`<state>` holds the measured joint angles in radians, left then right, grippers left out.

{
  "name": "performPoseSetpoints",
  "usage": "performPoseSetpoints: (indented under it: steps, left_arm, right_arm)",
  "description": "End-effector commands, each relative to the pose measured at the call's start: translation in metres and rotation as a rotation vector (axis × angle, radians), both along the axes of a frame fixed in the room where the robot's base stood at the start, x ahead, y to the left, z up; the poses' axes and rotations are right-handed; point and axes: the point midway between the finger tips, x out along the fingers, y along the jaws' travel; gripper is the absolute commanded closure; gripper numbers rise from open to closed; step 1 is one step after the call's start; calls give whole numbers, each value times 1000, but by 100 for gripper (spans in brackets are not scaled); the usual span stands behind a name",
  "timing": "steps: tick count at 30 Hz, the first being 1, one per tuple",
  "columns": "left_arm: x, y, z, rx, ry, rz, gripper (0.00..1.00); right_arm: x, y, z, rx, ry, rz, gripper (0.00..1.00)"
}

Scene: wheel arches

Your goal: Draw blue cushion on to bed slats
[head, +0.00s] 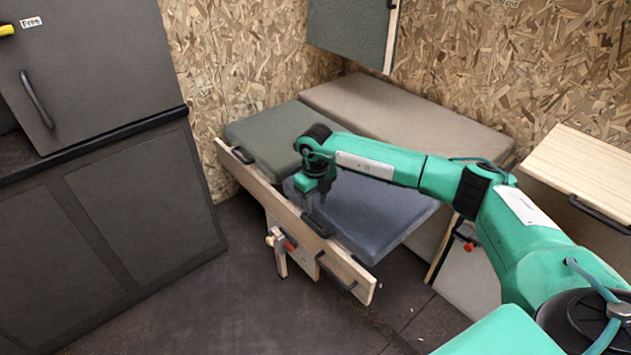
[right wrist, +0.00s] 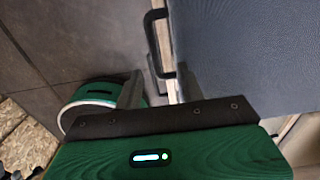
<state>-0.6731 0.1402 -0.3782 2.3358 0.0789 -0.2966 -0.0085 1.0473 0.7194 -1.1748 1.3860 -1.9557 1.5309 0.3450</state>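The blue cushion (head: 385,216) lies flat at the front of the sleeping platform, behind a long wooden front board (head: 262,188). It also fills the upper right of the right wrist view (right wrist: 245,50). My right gripper (head: 314,212) points down at the board, close to a black handle and the cushion's left edge. In the right wrist view a black handle (right wrist: 156,42) stands beside the cushion. No slats show clearly. My left gripper is out of view.
A green-grey cushion (head: 265,138) and a long beige cushion (head: 405,115) lie behind. A dark cabinet (head: 105,215) stands left. A wooden-topped unit (head: 585,170) stands right. A red-handled fitting (head: 288,246) sits below the board. The dark floor (head: 240,300) in front is clear.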

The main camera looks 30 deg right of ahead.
Motion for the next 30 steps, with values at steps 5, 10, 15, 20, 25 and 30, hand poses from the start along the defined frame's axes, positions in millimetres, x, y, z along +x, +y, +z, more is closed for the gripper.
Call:
performPoseSetpoints:
  steps: [5, 10, 15, 20, 25, 30]
  left_arm:
    - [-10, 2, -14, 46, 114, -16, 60]
    - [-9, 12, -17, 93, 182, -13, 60]
    - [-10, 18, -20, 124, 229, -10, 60]
    - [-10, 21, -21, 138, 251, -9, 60]
    - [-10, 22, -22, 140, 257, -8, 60]
    - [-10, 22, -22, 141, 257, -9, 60]
  right_arm:
    - [1, 0, 43, 1, -4, 1, 61]
    - [1, 0, 81, 1, -3, 1, 61]
    - [0, 0, 108, 0, -2, 1, 61]
    - [0, 0, 120, 0, -1, 1, 61]
    - [0, 0, 122, 1, 0, 1, 61]
    - [0, 0, 122, 1, 0, 1, 65]
